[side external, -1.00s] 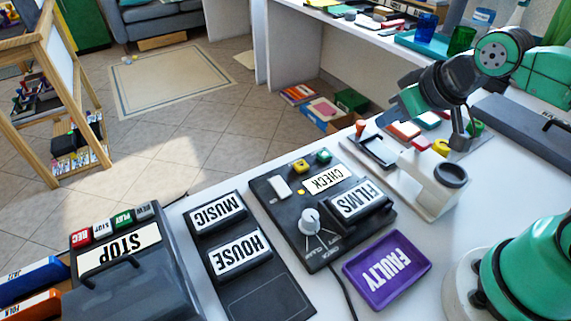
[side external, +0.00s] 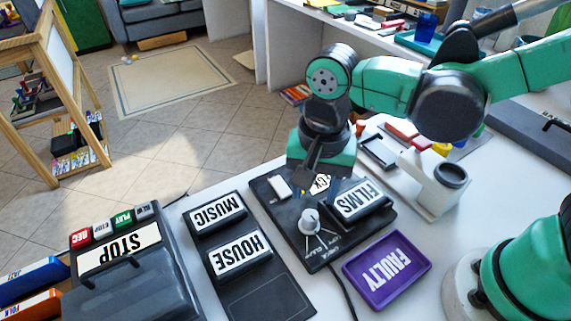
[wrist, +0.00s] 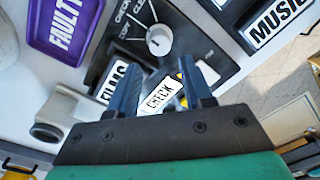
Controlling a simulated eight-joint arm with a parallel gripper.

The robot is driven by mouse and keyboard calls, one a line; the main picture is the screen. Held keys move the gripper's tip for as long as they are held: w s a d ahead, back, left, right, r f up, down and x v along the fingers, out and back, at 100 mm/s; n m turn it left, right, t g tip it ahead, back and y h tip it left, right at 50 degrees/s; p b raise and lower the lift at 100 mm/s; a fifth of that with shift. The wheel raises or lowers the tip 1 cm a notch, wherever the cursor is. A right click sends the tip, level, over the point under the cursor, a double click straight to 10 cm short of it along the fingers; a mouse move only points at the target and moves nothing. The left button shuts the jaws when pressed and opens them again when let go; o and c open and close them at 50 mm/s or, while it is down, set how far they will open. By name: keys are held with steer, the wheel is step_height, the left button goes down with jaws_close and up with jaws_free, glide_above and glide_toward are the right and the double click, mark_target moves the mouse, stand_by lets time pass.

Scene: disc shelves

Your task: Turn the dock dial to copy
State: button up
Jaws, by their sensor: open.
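The dock (side external: 290,246) is a black panel on the white table. Its dial (side external: 310,220) is a pale round knob with small lettering around it; it also shows in the wrist view (wrist: 159,40). The lettering there includes CHECK and what seem to be COPY and CLEAR, partly cut off. I cannot tell which mark the dial points at. My gripper (side external: 314,182) is open and empty above the dock, behind the dial and apart from it.
A raised FILMS block (side external: 359,200) stands right of the dial. A purple FAULTY tray (side external: 347,267) lies in front. A black rack with MUSIC and HOUSE plates (side external: 262,300) and a STOP machine (side external: 150,280) are to the left. A white device (side external: 432,190) stands right.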

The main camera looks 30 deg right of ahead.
mark_target(310, 215)
steer(key=shift+s+a+f, duration=0.1)
steer(key=shift+a+f, duration=0.2)
steer(key=shift+f, duration=2.7)
jaws_close()
